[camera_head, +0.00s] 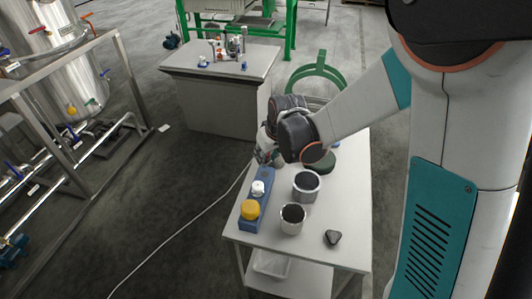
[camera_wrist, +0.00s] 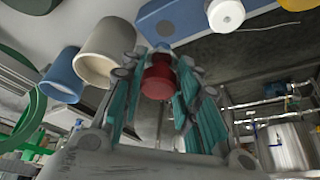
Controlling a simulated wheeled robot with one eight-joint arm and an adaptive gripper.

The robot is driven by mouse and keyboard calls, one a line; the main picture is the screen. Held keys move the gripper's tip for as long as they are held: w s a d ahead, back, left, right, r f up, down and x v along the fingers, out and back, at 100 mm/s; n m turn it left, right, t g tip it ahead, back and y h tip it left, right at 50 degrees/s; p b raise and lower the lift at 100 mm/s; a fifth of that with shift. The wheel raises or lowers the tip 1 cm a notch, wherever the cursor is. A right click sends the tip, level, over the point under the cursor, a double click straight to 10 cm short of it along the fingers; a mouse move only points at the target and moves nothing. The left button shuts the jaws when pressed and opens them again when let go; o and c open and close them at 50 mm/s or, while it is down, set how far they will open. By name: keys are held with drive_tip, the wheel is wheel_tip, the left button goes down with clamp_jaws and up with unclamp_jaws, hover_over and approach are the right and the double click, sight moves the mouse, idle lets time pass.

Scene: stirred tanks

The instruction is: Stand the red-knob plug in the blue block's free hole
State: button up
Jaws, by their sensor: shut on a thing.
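My gripper (camera_wrist: 160,64) is shut on the red-knob plug (camera_wrist: 158,82), with its teal fingers on either side of the red knob. The plug's far end points toward the blue block (camera_wrist: 178,14). A dark round spot, seemingly the free hole (camera_wrist: 165,28), shows near the block's end, close beyond the plug. I cannot tell whether the plug touches the block. In the head view my gripper (camera_head: 264,158) is over the far end of the blue block (camera_head: 264,176), and the red knob is not clearly visible. A white knob (camera_head: 258,187) and a yellow knob (camera_head: 250,209) stand in the block.
The block lies along the left edge of the white table (camera_head: 314,235). A grey cup (camera_head: 306,186) and a white cup (camera_head: 292,219) stand to its right. A dark green round object (camera_head: 321,162) is beside my wrist.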

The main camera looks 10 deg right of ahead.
drive_tip(key=shift+f+b, duration=0.5)
drive_tip(key=shift+f, duration=0.4)
drive_tip(key=shift+f+b, duration=2.45)
drive_tip(key=shift+f, duration=0.1)
idle(1.4)
drive_tip(key=o, duration=1.2)
drive_tip(key=v, duration=1.2)
drive_tip(key=shift+s, duration=0.15)
